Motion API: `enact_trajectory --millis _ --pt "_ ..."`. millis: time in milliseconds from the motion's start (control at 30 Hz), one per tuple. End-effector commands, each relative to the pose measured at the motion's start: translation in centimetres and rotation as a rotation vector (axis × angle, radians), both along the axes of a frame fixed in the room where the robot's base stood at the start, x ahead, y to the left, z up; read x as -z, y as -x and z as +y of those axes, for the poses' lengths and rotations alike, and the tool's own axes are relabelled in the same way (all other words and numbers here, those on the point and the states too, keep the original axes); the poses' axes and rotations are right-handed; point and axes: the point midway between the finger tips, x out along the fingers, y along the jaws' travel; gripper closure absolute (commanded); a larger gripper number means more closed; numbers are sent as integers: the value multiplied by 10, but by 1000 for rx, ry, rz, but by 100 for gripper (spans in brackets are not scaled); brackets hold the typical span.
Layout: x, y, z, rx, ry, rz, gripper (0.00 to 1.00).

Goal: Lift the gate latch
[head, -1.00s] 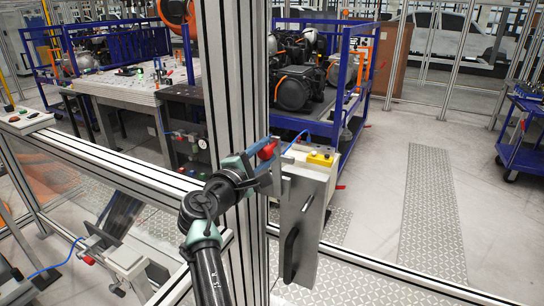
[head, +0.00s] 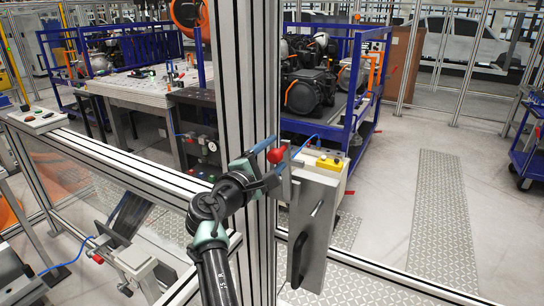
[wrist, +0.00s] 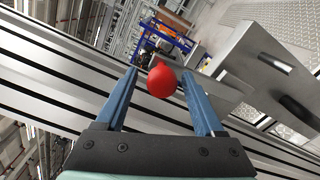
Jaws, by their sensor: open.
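The gate latch shows as a red ball knob (head: 276,155) beside a grey metal latch box (head: 316,205) with a black handle. The box is mounted at the right of a tall aluminium post (head: 247,80). My gripper (head: 272,150) reaches across the post to the knob, its blue fingers apart. In the wrist view, the red knob (wrist: 162,82) lies between the open fingers (wrist: 160,72), near their tips. A gap shows on both sides of it, and no firm grip is visible. The knob's stem is mostly hidden.
A yellow block (head: 329,163) sits on top of the latch box, with a blue cable near it. A horizontal aluminium rail (head: 110,165) runs left from the post. A blue cart (head: 365,125) stands behind. The floor at right is mostly clear.

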Motion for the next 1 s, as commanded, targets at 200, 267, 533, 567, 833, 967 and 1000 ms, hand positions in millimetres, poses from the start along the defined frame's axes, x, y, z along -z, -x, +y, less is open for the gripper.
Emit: enact_trajectory --millis 200,267,533,567,833,967,1000 --pt "2 7 4 0 -1 0 30" --pt "2 11 8 0 -2 0 30" --pt "4 44 30 -1 -3 0 30" --pt "4 49 34 -3 -3 -1 30" --pt "4 87 59 -2 -1 -1 30" --pt "2 99 68 -2 -1 -1 30" --pt "2 102 70 -3 0 -1 30"
